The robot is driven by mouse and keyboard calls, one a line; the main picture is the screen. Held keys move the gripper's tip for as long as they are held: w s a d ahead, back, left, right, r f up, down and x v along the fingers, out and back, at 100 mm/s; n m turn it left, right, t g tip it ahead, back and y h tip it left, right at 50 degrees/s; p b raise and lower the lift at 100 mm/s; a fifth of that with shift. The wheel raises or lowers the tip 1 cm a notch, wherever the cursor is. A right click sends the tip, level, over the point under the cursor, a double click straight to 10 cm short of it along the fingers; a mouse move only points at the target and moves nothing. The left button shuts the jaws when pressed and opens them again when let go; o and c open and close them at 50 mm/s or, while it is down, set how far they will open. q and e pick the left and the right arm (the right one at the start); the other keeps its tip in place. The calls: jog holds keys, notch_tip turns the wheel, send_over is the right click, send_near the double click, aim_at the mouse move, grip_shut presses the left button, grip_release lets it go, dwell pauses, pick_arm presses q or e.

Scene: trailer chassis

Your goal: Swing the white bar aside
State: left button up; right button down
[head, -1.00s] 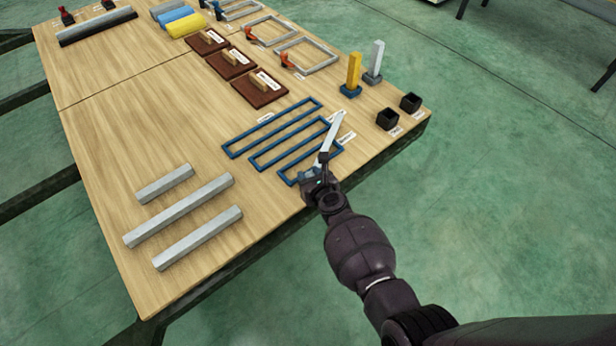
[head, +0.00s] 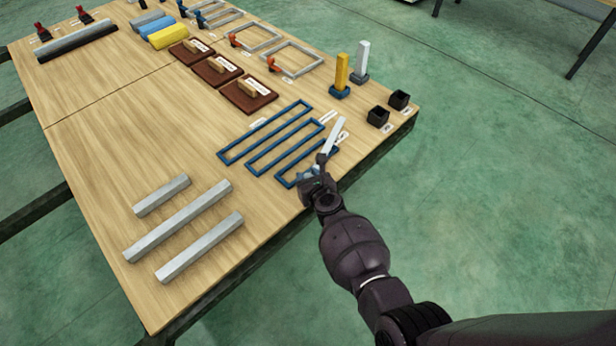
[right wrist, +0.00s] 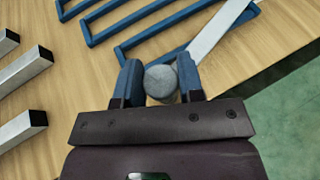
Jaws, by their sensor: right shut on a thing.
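The white bar (head: 332,137) lies slanted over the right ends of the blue rectangular frames (head: 290,139), on the right part of the wooden table. It also shows in the right wrist view (right wrist: 219,27), running up and right from behind the right-hand finger. My right gripper (head: 319,174) is at the bar's near end by the table edge. In the right wrist view, my right gripper (right wrist: 160,80) has its two blue fingers closed on a round grey knob (right wrist: 160,80). How the knob joins the bar is hidden. My left gripper is not in view.
Several grey bars (head: 190,222) lie on the left front of the table (head: 130,135). Two black cups (head: 378,116) and upright yellow (head: 342,72) and white posts stand right of the frames. Brown boards (head: 217,70) lie behind. Bare wood lies left of the frames.

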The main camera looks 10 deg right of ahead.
jog(key=c, duration=0.8)
grip_release()
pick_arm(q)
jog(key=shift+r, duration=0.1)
pick_arm(e)
jog(key=shift+s+r, duration=0.1)
jog(key=shift+s, duration=0.05)
